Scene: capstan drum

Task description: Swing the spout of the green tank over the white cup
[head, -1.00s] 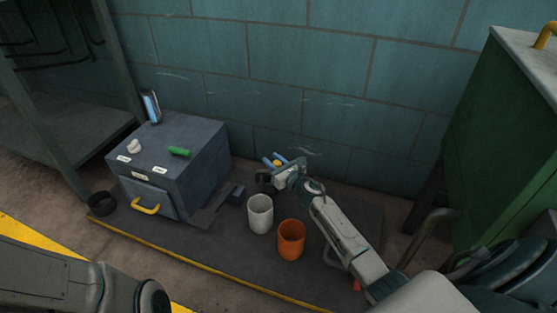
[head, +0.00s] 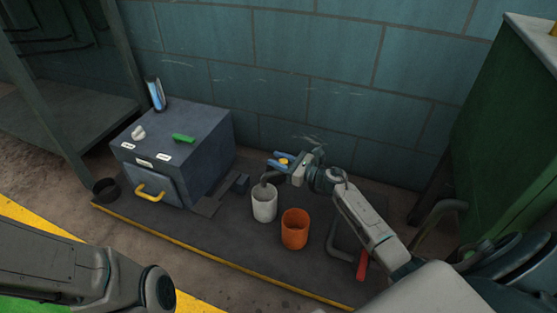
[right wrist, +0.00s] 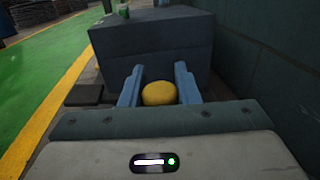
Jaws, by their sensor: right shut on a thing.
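The white cup (head: 264,206) stands upright on the dark mat. A dark grey spout end (head: 268,179) shows at the back of the cup's rim and appears to overlap the opening. My right gripper (head: 283,160) is just behind and above the cup, its blue fingers shut on a yellow knob. The yellow knob (right wrist: 159,93) sits between both fingers in the right wrist view. The large green tank (head: 512,125) stands at the right edge. My arm hides how the spout joins it. My left arm enters at lower left, its gripper out of view.
An orange cup (head: 295,229) stands just right of the white cup. A grey box (head: 185,150) with a yellow handle stands to the left. A grey bent pipe (head: 338,246) and a red bar (head: 362,265) lie near my right arm. The wall (head: 300,80) is close behind.

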